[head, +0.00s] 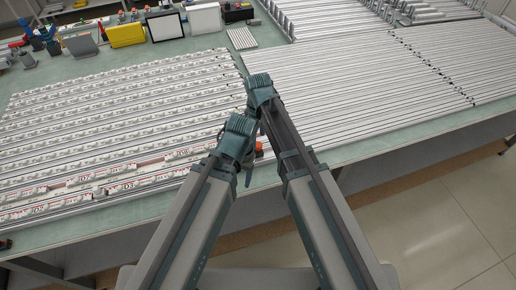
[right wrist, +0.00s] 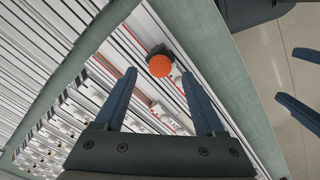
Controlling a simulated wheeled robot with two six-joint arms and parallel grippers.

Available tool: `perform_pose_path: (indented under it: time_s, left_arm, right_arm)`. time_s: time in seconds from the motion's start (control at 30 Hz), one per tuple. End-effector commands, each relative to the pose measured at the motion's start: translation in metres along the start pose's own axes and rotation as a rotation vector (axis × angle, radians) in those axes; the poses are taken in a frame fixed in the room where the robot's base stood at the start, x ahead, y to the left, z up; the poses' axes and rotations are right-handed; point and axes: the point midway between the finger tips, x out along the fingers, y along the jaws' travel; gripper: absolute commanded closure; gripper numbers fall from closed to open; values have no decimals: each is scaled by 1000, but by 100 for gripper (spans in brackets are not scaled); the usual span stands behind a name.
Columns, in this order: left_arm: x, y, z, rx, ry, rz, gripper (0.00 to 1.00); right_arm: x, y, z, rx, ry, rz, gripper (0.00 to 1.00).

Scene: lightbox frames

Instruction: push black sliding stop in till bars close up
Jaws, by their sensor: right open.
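The black sliding stop (right wrist: 167,50) carries an orange knob (right wrist: 160,66) and sits on the pale bars (right wrist: 150,28) in the right wrist view. In the head view only an orange bit (head: 259,147) of it shows beside my grippers. My right gripper (right wrist: 158,74) is open, with a fingertip on either side of the knob in the picture. I cannot tell whether it touches. In the head view the right gripper (head: 259,98) hides its own tips. My left gripper (head: 236,138) is close beside it, near the table's front edge. Its two fingers look apart in the right wrist view (right wrist: 286,75).
Rows of bars with white labelled pieces (head: 110,110) fill the left of the green table (head: 90,68). Long plain bars (head: 360,85) fill the right. Bins and a framed panel (head: 165,26) stand at the back.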

Motion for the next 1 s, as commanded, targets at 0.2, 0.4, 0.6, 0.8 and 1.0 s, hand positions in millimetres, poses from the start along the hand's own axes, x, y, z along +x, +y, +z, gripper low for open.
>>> perform_pose_path:
  time_s: [0.2, 0.4, 0.6, 0.8, 1.0]
  left_arm:
    - [30, 3, -2, -1, 0, 0, 34]
    - [32, 3, -2, -1, 0, 0, 34]
    - [31, 3, -2, -1, 0, 0, 34]
    - [32, 3, -2, -1, 0, 0, 34]
    - [32, 3, -2, -1, 0, 0, 34]
  right_arm:
    - [30, 0, 0, 0, 0, 0, 28]
    - [32, 0, 0, 0, 0, 0, 28]
    - [32, 0, 0, 0, 0, 0, 32]
    - [32, 0, 0, 0, 0, 0, 68]
    - [32, 0, 0, 0, 0, 0, 100]
